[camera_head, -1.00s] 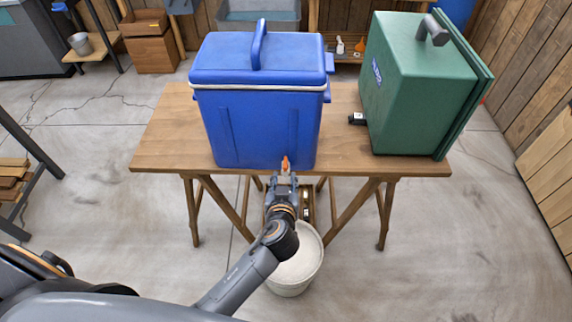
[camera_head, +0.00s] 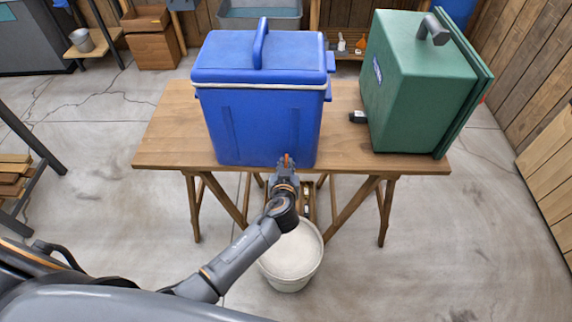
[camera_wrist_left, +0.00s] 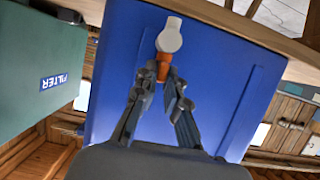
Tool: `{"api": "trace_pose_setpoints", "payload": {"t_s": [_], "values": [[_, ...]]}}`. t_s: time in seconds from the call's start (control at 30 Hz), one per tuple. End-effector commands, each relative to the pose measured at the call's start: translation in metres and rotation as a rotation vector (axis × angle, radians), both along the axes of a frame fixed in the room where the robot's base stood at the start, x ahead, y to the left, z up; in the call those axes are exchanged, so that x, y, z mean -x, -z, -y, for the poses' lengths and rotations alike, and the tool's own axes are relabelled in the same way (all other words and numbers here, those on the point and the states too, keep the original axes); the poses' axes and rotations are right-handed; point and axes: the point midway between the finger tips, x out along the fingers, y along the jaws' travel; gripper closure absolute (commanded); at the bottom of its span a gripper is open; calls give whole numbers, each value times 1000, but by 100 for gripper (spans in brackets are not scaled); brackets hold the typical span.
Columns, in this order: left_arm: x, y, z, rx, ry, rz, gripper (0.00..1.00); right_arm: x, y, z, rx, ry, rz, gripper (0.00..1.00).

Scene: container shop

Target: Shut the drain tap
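The blue cooler (camera_head: 262,125) stands on the wooden table with its lid on. The drain tap is low on its front face. The tap's orange part (camera_head: 287,158) shows just past my left gripper (camera_head: 285,165) in the head view. In the upside-down left wrist view the orange part (camera_wrist_left: 164,68) sits between the close-set tips of my left gripper (camera_wrist_left: 159,84), which look shut on it. The tap's pale rounded spout (camera_wrist_left: 169,35) lies past the orange part, towards the table edge. The inner contact is partly hidden. My right gripper is out of view.
A pale bucket (camera_head: 289,282) stands on the floor below the tap, under my left forearm. The table (camera_head: 172,140) is bare at left.

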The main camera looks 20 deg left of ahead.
Motion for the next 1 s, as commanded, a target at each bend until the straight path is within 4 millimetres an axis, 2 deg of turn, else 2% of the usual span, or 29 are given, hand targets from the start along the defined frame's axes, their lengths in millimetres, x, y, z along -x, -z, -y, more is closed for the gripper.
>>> {"api": "trace_pose_setpoints", "payload": {"t_s": [0.33, 0.53, 1.0], "values": [[0, 0, -1, -1, 11, 0, 100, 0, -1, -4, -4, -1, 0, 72], [1, -1, -3, -2, 78, -2, 100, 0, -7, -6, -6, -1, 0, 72], [0, -5, -15, -9, 471, -1, 100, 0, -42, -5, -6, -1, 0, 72]]}}
